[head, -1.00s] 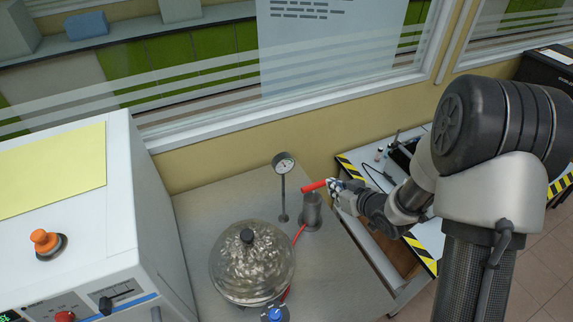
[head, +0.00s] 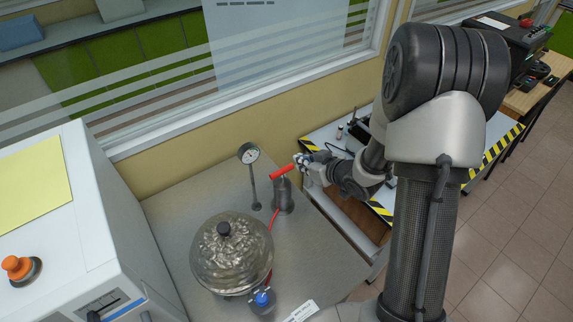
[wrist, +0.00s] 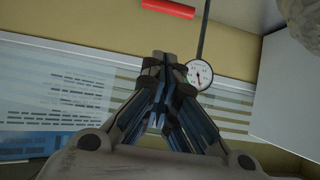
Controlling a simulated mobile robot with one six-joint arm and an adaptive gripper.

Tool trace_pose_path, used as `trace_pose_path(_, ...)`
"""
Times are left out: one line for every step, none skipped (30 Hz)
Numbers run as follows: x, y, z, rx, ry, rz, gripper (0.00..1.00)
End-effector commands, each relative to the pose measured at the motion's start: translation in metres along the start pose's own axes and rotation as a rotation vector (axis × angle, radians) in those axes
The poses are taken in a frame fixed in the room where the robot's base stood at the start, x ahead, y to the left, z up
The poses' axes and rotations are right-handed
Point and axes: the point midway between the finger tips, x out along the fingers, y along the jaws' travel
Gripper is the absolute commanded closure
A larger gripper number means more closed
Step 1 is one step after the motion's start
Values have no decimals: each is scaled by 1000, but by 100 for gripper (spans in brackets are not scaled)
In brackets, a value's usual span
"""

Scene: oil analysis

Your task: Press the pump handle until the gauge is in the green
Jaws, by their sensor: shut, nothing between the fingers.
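The pump (head: 284,198) is a grey upright cylinder on the bench, with a red handle (head: 282,172) across its top. The handle also shows in the wrist view (wrist: 168,9) at the top edge, apart from the fingertips there. The round white gauge (head: 248,153) stands on a thin post left of the pump. In the wrist view, the gauge (wrist: 199,75) has a dark needle pointing roughly downward; its coloured zones are too small to read. My gripper (head: 299,161) is shut and empty, near the handle's right end; I cannot tell whether they touch. Its fingers (wrist: 160,58) meet in the wrist view.
A glass dome vessel (head: 231,252) stands in front of the pump, with a red hose and a blue knob (head: 263,298) nearby. A white machine (head: 95,215) is at left. A striped-edge table (head: 325,133) lies behind my arm. The wall and window are behind the bench.

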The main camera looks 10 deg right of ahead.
Motion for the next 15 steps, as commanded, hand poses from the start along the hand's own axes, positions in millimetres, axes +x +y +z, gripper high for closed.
trace_pose_path(4, -1, 0, -1, -1, -2, 100)
trace_pose_path(7, -1, 1, 0, -1, -2, 100)
trace_pose_path(13, -1, 1, -1, -1, -2, 100)
trace_pose_path(17, -1, 1, -1, -1, -3, 100)
trace_pose_path(23, -1, 1, -1, -1, -3, 100)
trace_pose_path(31, -2, 1, -1, -1, -4, 100)
trace_pose_path(37, -1, 1, -1, -1, -3, 100)
trace_pose_path(44, -1, 1, -2, -1, -4, 100)
trace_pose_path(52, -2, 1, -2, 0, -4, 100)
trace_pose_path(59, -2, 1, -1, -1, -4, 100)
trace_pose_path(66, -1, 1, -2, -1, -3, 100)
trace_pose_path(75, -2, 2, -2, -2, -4, 100)
trace_pose_path(81, -2, 1, -2, -1, -3, 100)
trace_pose_path(87, -1, 1, -2, -1, -3, 100)
trace_pose_path(95, -1, 1, -2, 0, -3, 100)
